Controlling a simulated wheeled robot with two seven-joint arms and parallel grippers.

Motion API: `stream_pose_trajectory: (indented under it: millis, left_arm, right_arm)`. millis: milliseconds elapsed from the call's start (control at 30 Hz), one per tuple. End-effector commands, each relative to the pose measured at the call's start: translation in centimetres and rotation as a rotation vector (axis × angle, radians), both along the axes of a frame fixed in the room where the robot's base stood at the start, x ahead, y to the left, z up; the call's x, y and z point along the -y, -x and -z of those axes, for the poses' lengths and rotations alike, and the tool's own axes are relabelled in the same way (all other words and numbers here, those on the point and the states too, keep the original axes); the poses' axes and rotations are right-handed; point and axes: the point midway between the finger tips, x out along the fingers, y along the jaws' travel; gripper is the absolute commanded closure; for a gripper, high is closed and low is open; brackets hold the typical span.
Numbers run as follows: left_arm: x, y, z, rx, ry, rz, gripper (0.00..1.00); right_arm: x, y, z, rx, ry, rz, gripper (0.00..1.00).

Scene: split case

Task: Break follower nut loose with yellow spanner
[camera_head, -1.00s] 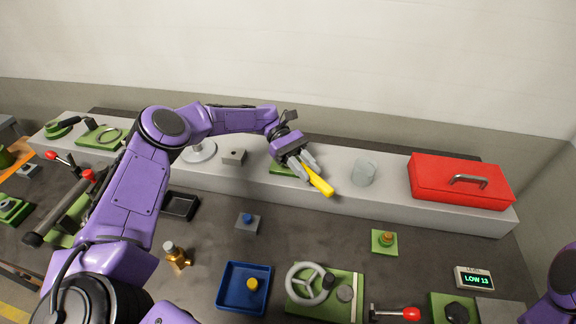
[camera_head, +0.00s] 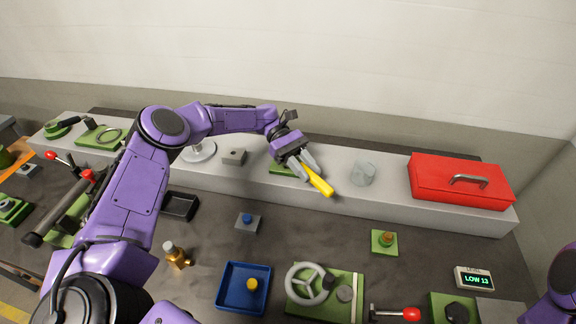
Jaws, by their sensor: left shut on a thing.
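The yellow spanner (camera_head: 320,184) is in my left gripper (camera_head: 304,168), whose grey fingers are shut on it. The gripper is over the light grey raised shelf at the back of the bench, above a green plate (camera_head: 281,168) that it partly hides. The spanner points down and to the right, its far end hidden by the fingers. I cannot tell which part is the follower nut. A brass fitting (camera_head: 177,257) stands on the dark bench at the left. My right arm shows only as a purple link at the lower right edge; its gripper is out of view.
A red toolbox (camera_head: 461,182) and a grey translucent cylinder (camera_head: 363,173) stand on the shelf (camera_head: 400,202). A blue tray (camera_head: 231,300), a handwheel on a green plate (camera_head: 310,283), a red-knobbed lever (camera_head: 410,314) and a display reading LOW 13 (camera_head: 474,278) are in front.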

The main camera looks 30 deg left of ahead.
Motion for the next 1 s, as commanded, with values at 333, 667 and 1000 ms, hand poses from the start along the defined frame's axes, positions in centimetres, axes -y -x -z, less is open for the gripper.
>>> stream_pose_trajectory:
  millis: [333, 667, 1000]
  left_arm:
    - [0.0, 0.0, -0.3, -0.001, 0.000, 0.000, 1.00]
    - [-0.1, -0.1, -2.6, 0.000, 0.001, -0.001, 1.00]
    - [-0.1, -0.1, -2.5, 0.000, 0.001, -0.002, 1.00]
  right_arm:
    - [0.0, 0.0, -0.3, 0.000, 0.000, 0.000, 0.47]
    - [0.0, 0.0, -2.2, 0.000, 0.000, 0.000, 0.47]
    - [0.0, 0.0, -2.1, 0.000, 0.000, 0.000, 0.47]
